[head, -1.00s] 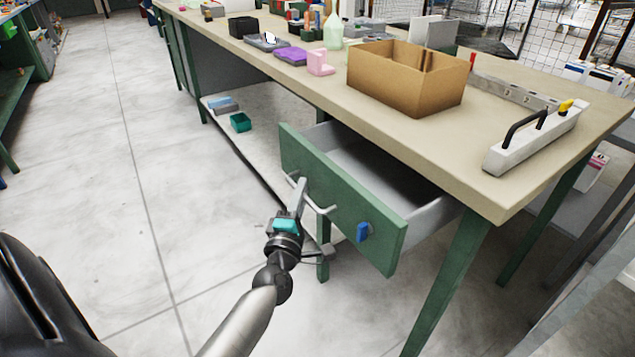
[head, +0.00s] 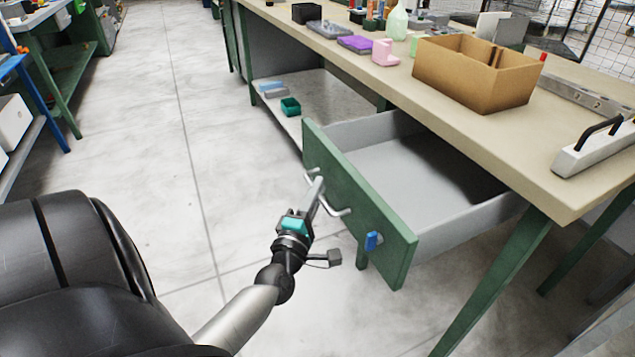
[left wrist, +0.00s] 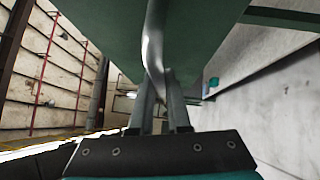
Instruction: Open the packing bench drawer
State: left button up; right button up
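The packing bench drawer (head: 358,211) is pulled well out, and its empty-looking grey inside (head: 425,172) shows. Its green front carries a metal bar handle (head: 333,208) and a blue tag-like piece (head: 373,241). My left gripper (head: 318,187) is at the handle, in front of the drawer. In the left wrist view, its two fingers (left wrist: 160,108) are close together with the handle bar (left wrist: 154,45) between them, so it is shut on the handle. The fingertip contact is partly hidden. My right gripper is in neither view.
The bench top (head: 545,165) above the drawer holds an open cardboard box (head: 470,85) and a white block with a black grip (head: 595,150). A teal bin (head: 290,106) sits on the lower shelf. The floor left of the drawer is clear.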

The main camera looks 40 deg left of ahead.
pick_arm(q)
jog(key=o, duration=0.4)
jog(key=shift+o, duration=0.2)
jog(key=p+v, duration=0.2)
jog(key=v, duration=1.3)
jog(key=shift+s, duration=0.15)
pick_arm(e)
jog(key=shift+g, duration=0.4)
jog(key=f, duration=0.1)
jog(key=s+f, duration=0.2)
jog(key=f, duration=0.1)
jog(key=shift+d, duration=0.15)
pick_arm(q)
jog(key=shift+d, duration=0.1)
